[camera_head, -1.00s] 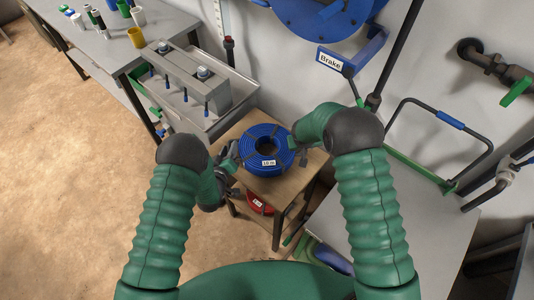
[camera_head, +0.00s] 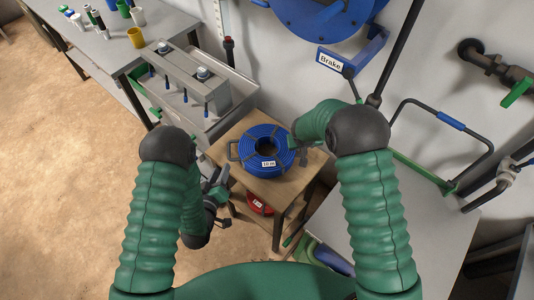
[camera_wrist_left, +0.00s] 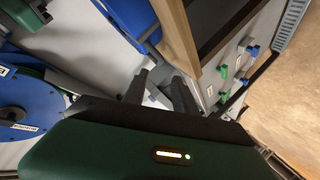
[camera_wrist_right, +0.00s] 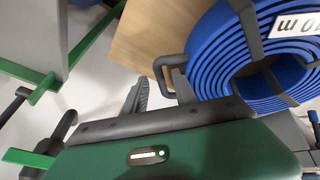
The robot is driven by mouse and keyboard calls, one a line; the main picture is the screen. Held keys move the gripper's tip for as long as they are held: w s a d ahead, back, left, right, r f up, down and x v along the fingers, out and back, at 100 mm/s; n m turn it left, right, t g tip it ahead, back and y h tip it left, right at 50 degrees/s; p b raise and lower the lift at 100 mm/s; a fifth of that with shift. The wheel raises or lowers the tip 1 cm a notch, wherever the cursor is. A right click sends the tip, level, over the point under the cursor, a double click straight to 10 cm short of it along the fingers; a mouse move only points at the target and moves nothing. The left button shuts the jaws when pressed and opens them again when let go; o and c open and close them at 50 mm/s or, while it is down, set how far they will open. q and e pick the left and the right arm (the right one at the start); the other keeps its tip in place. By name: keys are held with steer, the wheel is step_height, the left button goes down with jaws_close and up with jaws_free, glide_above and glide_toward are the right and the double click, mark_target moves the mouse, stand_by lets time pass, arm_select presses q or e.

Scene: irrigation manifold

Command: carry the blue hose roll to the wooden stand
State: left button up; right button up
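The blue hose roll (camera_head: 250,137) lies flat on the wooden top of the stand (camera_head: 279,188), with a white label on its near side. A dark handle (camera_head: 232,149) sticks out at its left, and another handle (camera_wrist_right: 163,68) shows in the right wrist view. My right gripper (camera_head: 300,152) is at the roll's right side. Its fingers (camera_wrist_right: 161,80) are apart near the handle; contact cannot be told.
A red roll (camera_head: 259,203) is on the stand's lower shelf. A grey tray unit (camera_head: 188,85) stands behind left, and a grey table (camera_head: 335,225) is close on the right. A large blue reel (camera_head: 315,18) with a brake sign (camera_head: 329,62) is above. Floor is free at left.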

steer(key=v, duration=0.9)
steer(key=shift+r, duration=0.15)
steer(key=shift+s, duration=0.15)
